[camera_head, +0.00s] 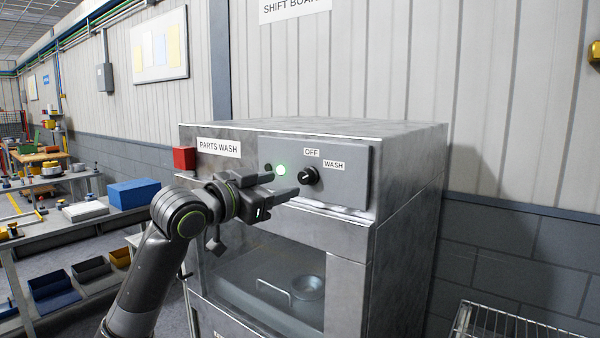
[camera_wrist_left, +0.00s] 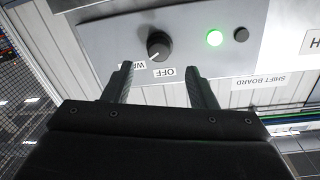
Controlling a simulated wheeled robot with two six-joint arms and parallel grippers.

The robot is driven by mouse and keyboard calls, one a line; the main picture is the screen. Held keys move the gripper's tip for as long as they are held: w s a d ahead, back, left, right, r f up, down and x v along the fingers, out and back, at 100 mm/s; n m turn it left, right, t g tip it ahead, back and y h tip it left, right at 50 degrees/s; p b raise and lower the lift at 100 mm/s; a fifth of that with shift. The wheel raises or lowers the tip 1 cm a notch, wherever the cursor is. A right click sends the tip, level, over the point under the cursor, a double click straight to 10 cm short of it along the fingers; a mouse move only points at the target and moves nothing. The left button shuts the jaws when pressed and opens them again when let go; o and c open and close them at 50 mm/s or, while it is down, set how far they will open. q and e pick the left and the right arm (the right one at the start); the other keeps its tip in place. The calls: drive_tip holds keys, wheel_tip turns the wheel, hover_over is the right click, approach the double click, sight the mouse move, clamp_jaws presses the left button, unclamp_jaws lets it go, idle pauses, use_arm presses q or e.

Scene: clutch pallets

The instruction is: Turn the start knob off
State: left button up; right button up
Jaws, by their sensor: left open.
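The start knob (camera_head: 308,176) is a black round knob with a white pointer line on the grey panel (camera_head: 345,180) of the parts wash machine. Labels OFF (camera_head: 311,153) and WASH (camera_head: 334,165) sit above it and to its upper right. In the left wrist view the knob (camera_wrist_left: 159,45) shows beyond the fingers, with its line aimed toward the WASH label. A green light (camera_head: 281,170) glows left of the knob. My left gripper (camera_head: 285,187) is open and empty, just left of the knob and apart from it. My right gripper is not in view.
The steel machine (camera_head: 410,170) has a window below the panel, with a handle and a round metal part behind it. A red box (camera_head: 184,158) is at its left corner. A bench with a blue bin (camera_head: 134,193) stands left. A wire rack (camera_head: 500,322) is at lower right.

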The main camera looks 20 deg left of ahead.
sight(302, 178)
use_arm(q)
drive_tip(key=p+x, duration=0.2)
drive_tip(key=x, duration=0.4)
drive_tip(key=shift+s+r, duration=0.1)
drive_tip(key=shift+r, duration=0.05)
drive_tip(key=shift+x, duration=0.8)
drive_tip(key=shift+a, duration=0.1)
drive_tip(key=c, duration=0.9)
